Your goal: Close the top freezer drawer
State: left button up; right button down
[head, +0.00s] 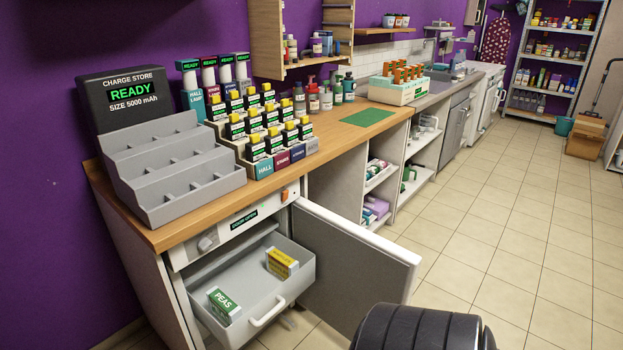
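The top freezer drawer (266,290) is a light grey bin pulled out from the white freezer under the wooden counter. A white handle (267,312) is on its front. A green and white PEAS box (224,305) stands in its front left part, and a yellow and white box (282,263) in its right part. The grey freezer door (362,262) stands swung open to the right of the drawer. Neither gripper shows. A dark ribbed rounded part at the bottom edge looks like part of my arm, but I cannot tell which.
The wooden counter (372,137) above holds a grey stepped rack (175,165), a CHARGE STORE sign (128,92) and several yellow-topped battery packs. Open shelves (422,175) stand beyond the door. The tiled floor (520,220) to the right is clear.

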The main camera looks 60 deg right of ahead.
aim_at(244, 278)
jog(key=z, duration=1.7)
